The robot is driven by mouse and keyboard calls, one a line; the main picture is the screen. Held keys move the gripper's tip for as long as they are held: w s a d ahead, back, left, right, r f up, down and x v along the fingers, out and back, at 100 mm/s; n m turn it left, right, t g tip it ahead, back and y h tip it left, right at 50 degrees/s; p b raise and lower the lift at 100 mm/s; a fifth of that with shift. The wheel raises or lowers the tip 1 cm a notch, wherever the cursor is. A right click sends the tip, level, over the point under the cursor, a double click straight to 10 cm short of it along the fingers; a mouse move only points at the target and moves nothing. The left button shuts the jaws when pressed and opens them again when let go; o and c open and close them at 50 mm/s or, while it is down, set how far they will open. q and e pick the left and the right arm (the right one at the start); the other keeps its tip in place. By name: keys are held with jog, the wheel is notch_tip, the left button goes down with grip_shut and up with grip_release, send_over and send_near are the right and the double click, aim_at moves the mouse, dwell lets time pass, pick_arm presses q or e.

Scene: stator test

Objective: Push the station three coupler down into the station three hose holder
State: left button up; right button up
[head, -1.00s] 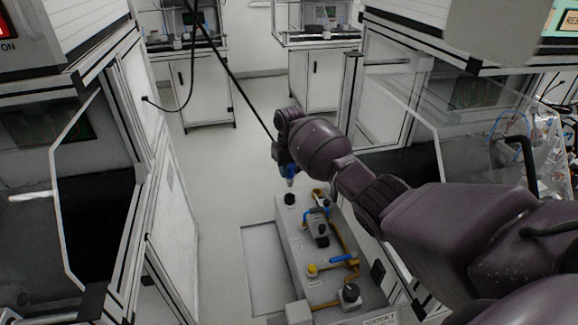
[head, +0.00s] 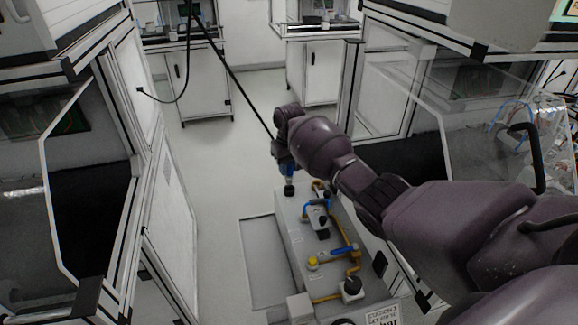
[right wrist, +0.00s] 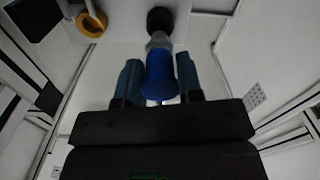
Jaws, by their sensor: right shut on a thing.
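The station three coupler, a blue sleeve with a grey metal end, sits between the fingers of my right gripper (head: 287,160). In the head view the coupler (head: 289,172) hangs upright right over the black hose holder (head: 290,189) at the far end of the grey station box. In the right wrist view the coupler (right wrist: 160,78) stands between the two blue-grey fingers of the gripper, and its grey end meets or nearly meets the round black holder (right wrist: 160,20). I cannot tell how deep it sits. My left gripper is out of view.
The grey station box (head: 290,245) carries yellow pipes, a blue-handled valve (head: 343,251), a gauge-like black knob (head: 352,286) and a yellow cap (head: 312,263). A dark hose runs up from the gripper. White-framed cabinets stand on both sides, with clear floor (head: 215,180) to the left.

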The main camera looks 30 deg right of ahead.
aim_at(289, 177)
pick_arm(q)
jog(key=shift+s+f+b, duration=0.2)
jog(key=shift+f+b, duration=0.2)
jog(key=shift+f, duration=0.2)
pick_arm(e)
jog(key=shift+f, duration=2.15)
dwell(0.4)
jog(key=o, duration=1)
jog(key=shift+o, duration=0.2)
notch_tip(289, 177, up, 4)
jog(key=shift+w+r+p, duration=0.1)
jog(key=shift+r+p, duration=0.15)
jog(key=shift+p, duration=0.45)
notch_tip(289, 177, up, 5)
jog(key=shift+r+p, duration=0.1)
jog(key=shift+p, duration=0.55)
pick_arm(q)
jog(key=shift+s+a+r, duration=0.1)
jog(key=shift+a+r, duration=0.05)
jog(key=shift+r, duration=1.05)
pick_arm(e)
jog(key=shift+r, duration=0.55)
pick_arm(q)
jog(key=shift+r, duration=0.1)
